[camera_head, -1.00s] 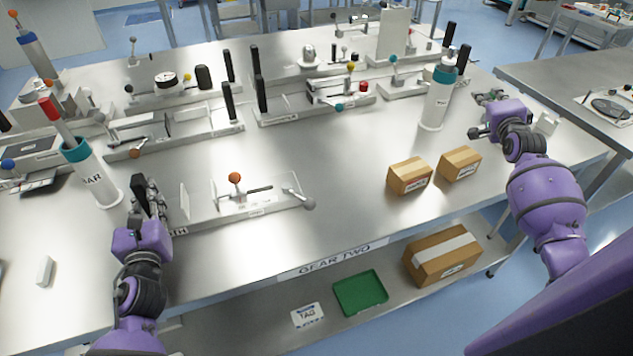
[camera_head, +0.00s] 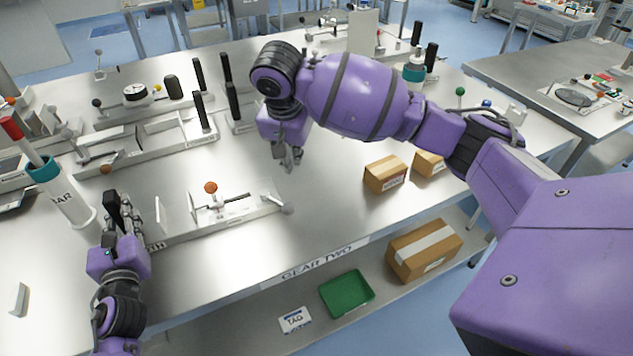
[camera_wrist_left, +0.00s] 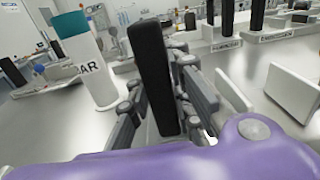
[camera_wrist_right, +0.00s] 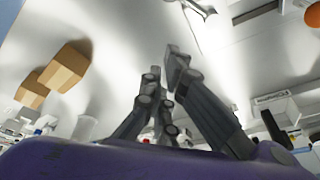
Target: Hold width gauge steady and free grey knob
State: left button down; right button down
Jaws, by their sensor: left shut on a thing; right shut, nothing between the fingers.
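The width gauge is a long pale fixture (camera_head: 240,220) at the table's front, its label partly hidden. It has an upright white plate, an orange knob (camera_head: 211,188) and, at its right end, a grey knob (camera_head: 287,208). My left gripper (camera_head: 124,214) is shut on the black upright handle (camera_head: 112,208) at the gauge's left end. The handle stands between the fingers in the left wrist view (camera_wrist_left: 155,75). My right gripper (camera_head: 290,160) is shut and empty, above the table behind the grey knob and apart from it. Its closed fingers (camera_wrist_right: 165,65) show in the right wrist view.
A white bottle with a teal collar (camera_head: 68,195) stands left of my left gripper. Two small cardboard boxes (camera_head: 385,174) lie to the right. Other fixtures with black handles (camera_head: 150,138) fill the back.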

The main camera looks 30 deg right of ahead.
aim_at(278, 203)
jog(key=shift+s+h, duration=0.3)
jog(key=shift+s, duration=0.1)
jog(key=x, duration=0.9)
jog(key=shift+s+f, duration=0.15)
jog(key=shift+f, duration=0.5)
jog(key=shift+s+a+r, duration=0.2)
jog(key=shift+s+a, duration=0.45)
jog(key=shift+s, duration=0.05)
jog(key=shift+s+a+r, duration=0.2)
jog(key=shift+s+a, duration=0.4)
jog(key=shift+s, duration=0.05)
